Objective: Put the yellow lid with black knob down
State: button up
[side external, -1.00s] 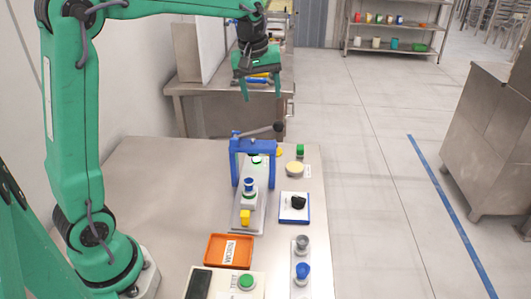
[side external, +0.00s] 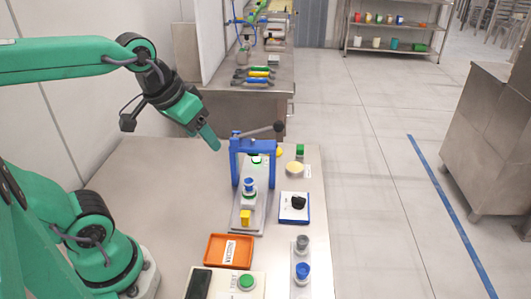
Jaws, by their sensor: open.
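No yellow lid with a black knob can be made out for certain. A pale yellow round piece (side external: 295,168) lies on the table at the back right, with no black knob visible on it. A small black object (side external: 299,202) sits on a white, blue-edged pad (side external: 295,216) in front of it. My gripper (side external: 212,142) is open, tilted down to the right, in the air left of the blue press frame (side external: 237,160). Its fingers overlap from this side, and nothing shows between them.
The blue frame with its dark lever stands on a grey plate holding a blue-topped piece (side external: 249,186) and a yellow block (side external: 245,217). An orange tray (side external: 213,258), a green button (side external: 246,282) and a blue knob (side external: 302,271) are in front. The table's left side is clear.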

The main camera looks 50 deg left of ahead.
jog(key=s, duration=0.1)
jog(key=f+m, duration=0.1)
jog(key=s, duration=0.1)
jog(key=shift+s+d+f, duration=0.25)
jog(key=shift+s+f, duration=0.1)
jog(key=shift+f, duration=0.05)
